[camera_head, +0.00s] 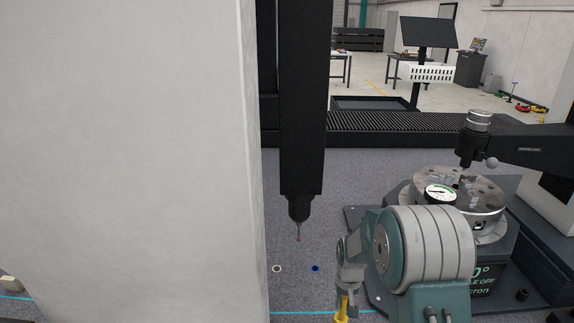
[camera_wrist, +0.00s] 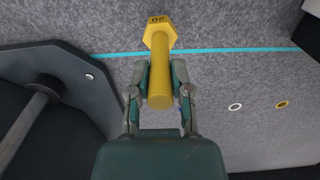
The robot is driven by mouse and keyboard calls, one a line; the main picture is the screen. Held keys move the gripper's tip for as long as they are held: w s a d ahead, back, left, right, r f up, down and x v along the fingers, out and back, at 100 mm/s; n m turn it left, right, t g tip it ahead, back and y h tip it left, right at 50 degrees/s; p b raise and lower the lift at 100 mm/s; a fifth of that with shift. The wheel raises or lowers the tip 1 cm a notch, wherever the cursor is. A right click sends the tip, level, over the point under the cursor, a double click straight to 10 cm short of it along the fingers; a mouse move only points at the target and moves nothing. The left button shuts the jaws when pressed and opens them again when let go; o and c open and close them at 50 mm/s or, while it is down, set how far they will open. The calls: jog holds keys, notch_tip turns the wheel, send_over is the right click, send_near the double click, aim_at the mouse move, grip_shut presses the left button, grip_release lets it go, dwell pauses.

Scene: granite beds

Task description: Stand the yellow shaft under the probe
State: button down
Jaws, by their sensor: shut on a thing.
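The yellow shaft (camera_wrist: 159,70) is in my gripper (camera_wrist: 160,86), which is shut on it between its two fingers. In the wrist view its hexagonal head, marked with a number, points to the top, and its round end faces the camera. In the head view only a small part of the yellow shaft (camera_head: 341,309) shows at the bottom edge below my gripper (camera_head: 350,290). The probe (camera_head: 298,232) hangs from a black column, its thin tip above the granite, left of my gripper. Whether the shaft touches the granite cannot be told.
White (camera_head: 277,268) and blue (camera_head: 315,268) ring marks lie on the granite near the probe. A round gauge fixture (camera_head: 460,190) on a dark base stands at right. A large pale column (camera_head: 130,150) blocks the left. A cyan line (camera_wrist: 230,50) crosses the granite.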

jog(key=r, duration=0.2)
jog(key=shift+w+d+r, duration=0.2)
jog(key=shift+d+r, duration=0.1)
notch_tip(320, 180, up, 5)
send_over(337, 318)
jog(key=f, duration=0.3)
jog(key=d+f, duration=0.1)
jog(key=f, duration=0.3)
jog(key=shift+d+f, duration=0.15)
jog(key=shift+d, duration=0.05)
jog(key=shift+a+f, duration=0.1)
jog(key=shift+a, duration=0.4)
jog(key=r, duration=0.6)
jog(key=shift+w+d+r, duration=0.1)
jog(key=shift+d+r, duration=0.1)
jog(key=shift+d, duration=0.1)
jog(key=shift+a+r, duration=0.1)
jog(key=shift+r, duration=0.05)
notch_tip(337, 318, down, 7)
jog(key=shift+r, duration=0.15)
